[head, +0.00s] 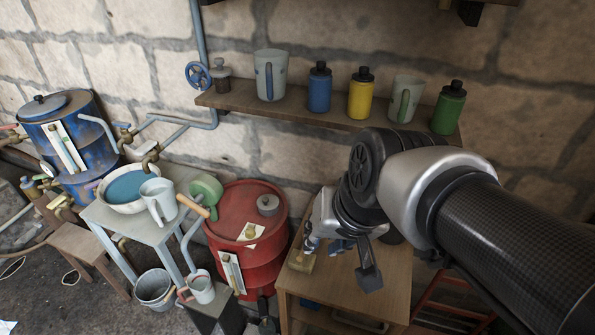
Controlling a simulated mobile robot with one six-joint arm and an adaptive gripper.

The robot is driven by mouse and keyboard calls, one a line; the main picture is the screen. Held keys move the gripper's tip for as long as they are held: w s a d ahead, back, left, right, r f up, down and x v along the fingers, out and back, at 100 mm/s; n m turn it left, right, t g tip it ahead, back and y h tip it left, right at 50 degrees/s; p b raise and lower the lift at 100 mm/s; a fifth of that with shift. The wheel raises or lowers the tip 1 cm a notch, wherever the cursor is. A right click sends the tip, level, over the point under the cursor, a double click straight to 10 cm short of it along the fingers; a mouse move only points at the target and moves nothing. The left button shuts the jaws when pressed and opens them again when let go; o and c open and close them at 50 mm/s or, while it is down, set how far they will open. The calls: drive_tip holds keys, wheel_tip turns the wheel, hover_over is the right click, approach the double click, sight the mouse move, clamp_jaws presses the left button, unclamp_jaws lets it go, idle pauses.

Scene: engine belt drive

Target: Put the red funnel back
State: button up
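I cannot make out the red funnel in the head view; it may be hidden behind my arm or out of frame. My gripper (340,258) is above the left part of the wooden table (350,297) at the lower centre. One dark fingertip hangs down at its right side. A pale grey and blue shape shows at its left side, and I cannot tell whether it is part of the gripper or a separate thing. Whether the fingers hold anything is unclear. A small tan block (302,262) lies on the table just below and left of the gripper.
A wall shelf (235,101) holds mugs and blue, yellow and green bottles. A red drum (265,205) stands left of the table. Further left are a pale stand with a basin (125,190) and jug (158,200), and a blue tank (85,130). A bucket (155,289) is on the floor.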

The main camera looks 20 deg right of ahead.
drive_tip(key=s+n+h, duration=0.1)
drive_tip(key=s+n, duration=0.2)
drive_tip(key=s, duration=0.5)
drive_tip(key=shift+s+d+f, duration=0.15)
drive_tip(key=shift+s+f, duration=0.2)
drive_tip(key=shift+f, duration=0.05)
idle(0.5)
